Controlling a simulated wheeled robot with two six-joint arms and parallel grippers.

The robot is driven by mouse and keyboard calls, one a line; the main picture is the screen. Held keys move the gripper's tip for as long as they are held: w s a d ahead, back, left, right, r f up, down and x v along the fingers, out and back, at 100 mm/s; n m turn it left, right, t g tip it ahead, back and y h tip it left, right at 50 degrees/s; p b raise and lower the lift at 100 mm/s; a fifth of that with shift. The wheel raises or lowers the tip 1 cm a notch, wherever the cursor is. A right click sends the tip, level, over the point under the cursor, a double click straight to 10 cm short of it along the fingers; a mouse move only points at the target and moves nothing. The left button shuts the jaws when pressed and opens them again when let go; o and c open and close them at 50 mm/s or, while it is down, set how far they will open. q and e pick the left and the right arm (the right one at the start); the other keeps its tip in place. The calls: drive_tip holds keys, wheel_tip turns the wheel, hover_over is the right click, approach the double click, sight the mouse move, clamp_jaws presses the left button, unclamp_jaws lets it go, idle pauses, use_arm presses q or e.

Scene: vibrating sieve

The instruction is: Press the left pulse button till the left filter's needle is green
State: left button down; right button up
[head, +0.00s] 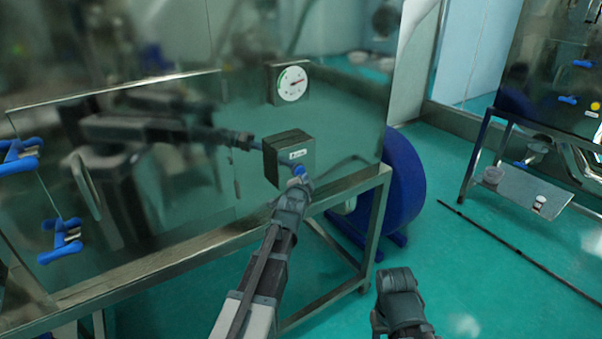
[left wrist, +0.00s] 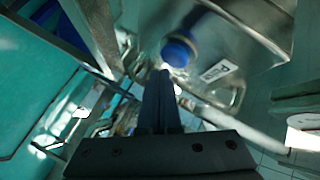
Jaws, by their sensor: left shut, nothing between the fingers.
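The grey pulse button box (head: 290,153) is on the shiny metal panel. Its round blue button (head: 299,170) faces me and shows large in the left wrist view (left wrist: 178,52). My left gripper (head: 300,184) is shut and empty, its tips right by the button; I cannot tell whether they touch it. The closed fingers (left wrist: 163,78) point at the button's lower left edge in the left wrist view. The white dial gauge (head: 291,84) is above the box. Its reddish needle points right, away from the green arc at the dial's left. My right gripper (head: 398,281) is low, away from the panel.
Blue-handled latches (head: 62,240) are at the panel's left. A metal frame rail (head: 350,186) runs below the panel, with a large blue round part (head: 404,185) behind it. Another machine stands at the far right. Green floor between is open, except for a thin dark rod (head: 520,252).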

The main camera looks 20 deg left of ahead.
use_arm(q)
drive_tip(key=shift+w+a, duration=0.1)
drive_tip(key=shift+w+a, duration=0.2)
drive_tip(key=shift+a, duration=0.05)
drive_tip(key=shift+w+a, duration=0.3)
drive_tip(key=shift+a, duration=0.1)
idle(1.0)
drive_tip(key=shift+s+d, duration=0.6)
drive_tip(key=shift+d, duration=0.1)
drive_tip(key=shift+s+d, duration=0.8)
drive_tip(key=shift+d, duration=0.2)
drive_tip(key=shift+s+d, duration=0.75)
drive_tip(key=shift+d, duration=0.25)
